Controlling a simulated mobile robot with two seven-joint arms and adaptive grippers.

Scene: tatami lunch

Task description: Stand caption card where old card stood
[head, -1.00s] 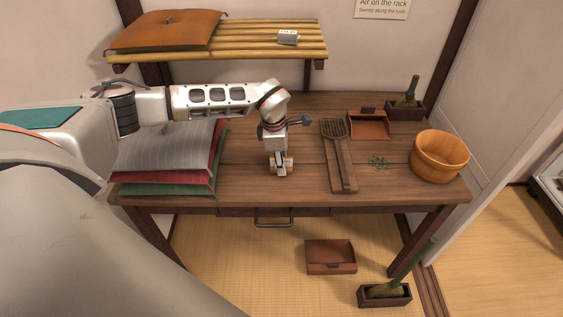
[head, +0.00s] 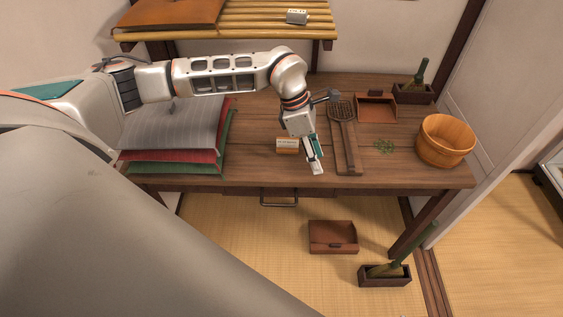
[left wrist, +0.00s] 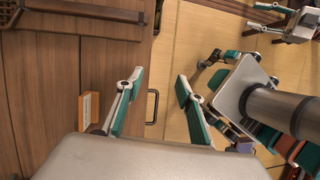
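The caption card (head: 287,145), a small orange-wood block with a white lettered face, rests on the table between the cushions and the wooden scoop. It also shows in the left wrist view (left wrist: 89,108). My left gripper (head: 316,172) is just right of the card, pointing down near the table's front edge, apart from it. Its fingers are spread and empty in the left wrist view (left wrist: 158,90). A grey block with a white label (head: 297,17) sits on the slatted rack. My right gripper (left wrist: 253,16) shows at the wrist view's top right, fingers apart, away from the table.
Stacked cushions (head: 170,135) fill the table's left. A slatted scoop (head: 344,135) lies close right of my gripper; green bits (head: 384,146), a dustpan (head: 376,107) and a wooden tub (head: 445,141) are farther right. The rack (head: 240,27) overhangs the back. A tray (head: 333,237) lies on the floor.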

